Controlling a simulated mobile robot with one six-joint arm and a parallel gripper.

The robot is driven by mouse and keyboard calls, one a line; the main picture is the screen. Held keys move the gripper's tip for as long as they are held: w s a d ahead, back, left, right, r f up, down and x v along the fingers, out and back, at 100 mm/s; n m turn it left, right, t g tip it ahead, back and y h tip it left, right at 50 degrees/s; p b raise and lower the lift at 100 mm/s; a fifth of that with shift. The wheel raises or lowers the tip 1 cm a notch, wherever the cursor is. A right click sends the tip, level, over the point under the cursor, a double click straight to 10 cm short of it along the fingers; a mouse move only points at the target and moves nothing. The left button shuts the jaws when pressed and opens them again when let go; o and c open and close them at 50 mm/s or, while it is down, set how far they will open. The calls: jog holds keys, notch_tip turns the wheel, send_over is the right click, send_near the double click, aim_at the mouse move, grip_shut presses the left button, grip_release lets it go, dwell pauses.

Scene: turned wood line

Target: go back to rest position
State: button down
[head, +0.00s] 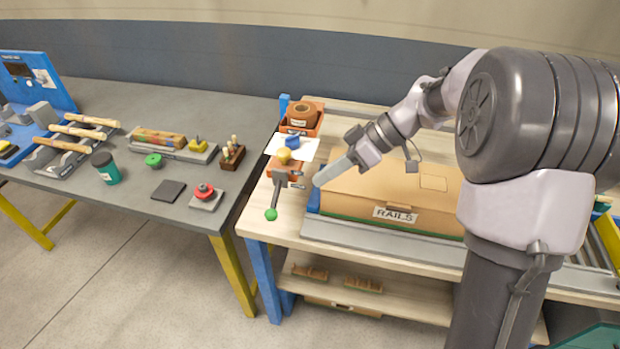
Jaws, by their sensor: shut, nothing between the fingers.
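My gripper (331,172) is in the head view, at the end of my grey and white arm, which reaches in from the right. Its fingers are shut with nothing between them and point left and down. It hangs over the left end of the cardboard box marked RAILS (400,214) on the wooden bench (285,232). Whether it touches the box cannot be told. My upper arm hides the right part of the box and bench.
The air above the grey table is clear.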

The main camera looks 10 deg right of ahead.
jog(key=s+d+r+m+t+h+b, duration=0.1)
jog(key=s+m+t+h, duration=0.1)
jog(key=s+m, duration=0.6)
jog(key=s+r+m+t+h+b, duration=0.1)
jog(key=s+m+h, duration=0.4)
jog(key=s, duration=1)
jog(key=m+t+b, duration=0.1)
jog(key=m+t, duration=0.1)
jog(key=m, duration=0.1)
jog(key=shift+d+r+m, duration=0.25)
jog(key=shift+d+m, duration=0.15)
